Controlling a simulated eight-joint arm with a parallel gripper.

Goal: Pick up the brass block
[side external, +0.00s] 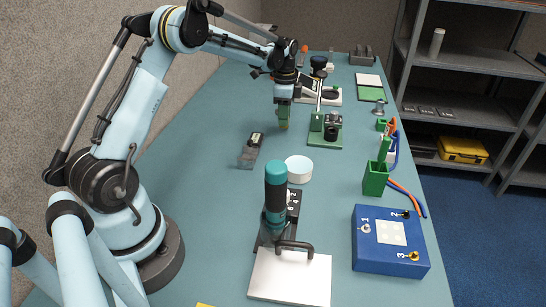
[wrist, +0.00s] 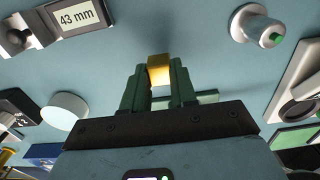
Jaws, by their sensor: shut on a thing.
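My gripper (side external: 283,115) has green fingers that point down over the middle of the teal table. In the wrist view my gripper (wrist: 159,88) is shut on the brass block (wrist: 159,68), a small yellow block held between the fingertips. In the side view only a little of the brass block (side external: 284,127) shows below the fingers, at or close to the table surface. I cannot tell whether it touches the table. The fingers hide the rest of it.
A green-based fixture (side external: 325,140) stands close right.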

